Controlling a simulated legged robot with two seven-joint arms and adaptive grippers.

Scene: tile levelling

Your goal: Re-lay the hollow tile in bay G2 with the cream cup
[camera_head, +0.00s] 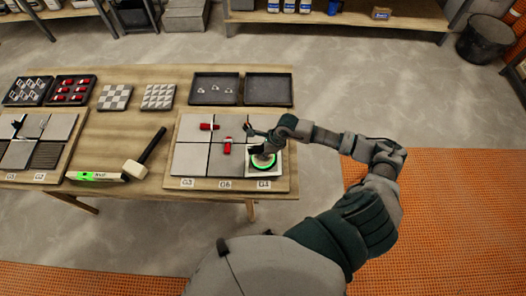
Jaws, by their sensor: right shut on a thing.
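My right gripper (258,143) is over the front right corner of the right tile board (284,184). It is shut on the top of a suction cup with a glowing green ring (264,162). The cup rests on or just above a pale square tile (280,170); I cannot tell whether it touches. The gripper hides much of the cup, so its body colour is unclear. Grey tiles (193,158) fill the rest of the board, with two red wedges (208,126) (227,147) at the joints. My left gripper is not in view.
A mallet (136,168) and a green level (97,177) lie left of the board. A second tile board (62,160) is at the far left. Trays of clips (28,91) and red wedges (75,91), patterned tiles (115,97), and two dark trays (268,90) line the back.

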